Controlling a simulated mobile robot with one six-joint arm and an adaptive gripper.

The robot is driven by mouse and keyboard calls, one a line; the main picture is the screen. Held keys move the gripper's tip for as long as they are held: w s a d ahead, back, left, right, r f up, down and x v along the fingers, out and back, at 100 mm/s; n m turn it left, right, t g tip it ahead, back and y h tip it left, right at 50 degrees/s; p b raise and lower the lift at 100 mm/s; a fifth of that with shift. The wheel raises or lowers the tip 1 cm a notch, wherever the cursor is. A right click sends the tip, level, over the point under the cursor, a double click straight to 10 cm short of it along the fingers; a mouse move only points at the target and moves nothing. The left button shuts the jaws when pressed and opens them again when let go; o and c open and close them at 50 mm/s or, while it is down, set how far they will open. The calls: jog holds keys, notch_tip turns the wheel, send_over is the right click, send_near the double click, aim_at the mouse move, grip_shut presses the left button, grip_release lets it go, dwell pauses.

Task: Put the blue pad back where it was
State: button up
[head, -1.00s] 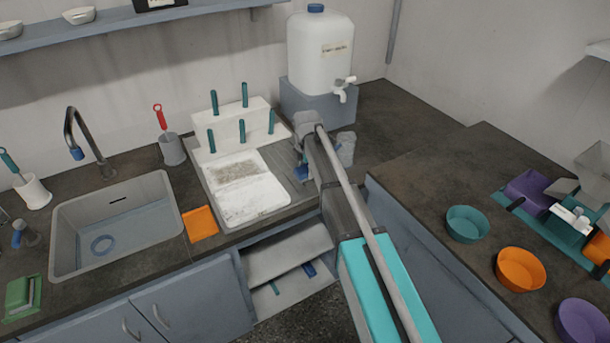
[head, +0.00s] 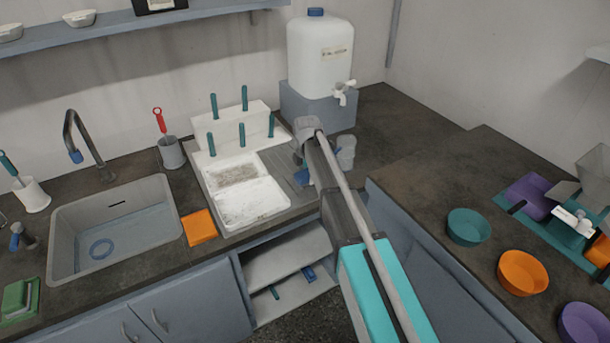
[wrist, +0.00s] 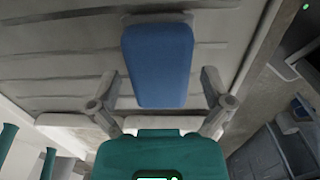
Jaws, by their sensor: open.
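The blue pad (wrist: 157,62) lies on the grey ridged drainboard (wrist: 60,60) in the wrist view. My gripper (wrist: 160,76) is open, with one finger to each side of the pad's near end and a gap on both sides. It holds nothing. I cannot tell how high the fingertips are above the board. In the head view a bit of blue (head: 302,177) shows beside my wrist, on the ridged part right of the white rack; my arm hides the rest and the fingertips.
A white rack with teal pegs (head: 232,132) stands left of my wrist. An orange pad (head: 199,227) lies by the sink (head: 60,240), and a green block (head: 18,298) at its left. A white water container (head: 320,55) stands behind. A grey cup (head: 346,152) is close right of my wrist.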

aim_at(307, 173)
jog(key=shift+r, duration=0.15)
notch_tip(307, 173, up, 12)
jog(key=p, duration=1.2)
jog(key=shift+d, duration=0.1)
dwell(0.9)
jog(key=s+d+m, duration=2.2)
jog(key=s+m, duration=0.2)
jog(key=s, duration=0.1)
jog(key=shift+s+d+m, duration=0.25)
jog(key=shift+s+m, duration=0.05)
jog(key=shift+m, duration=0.1)
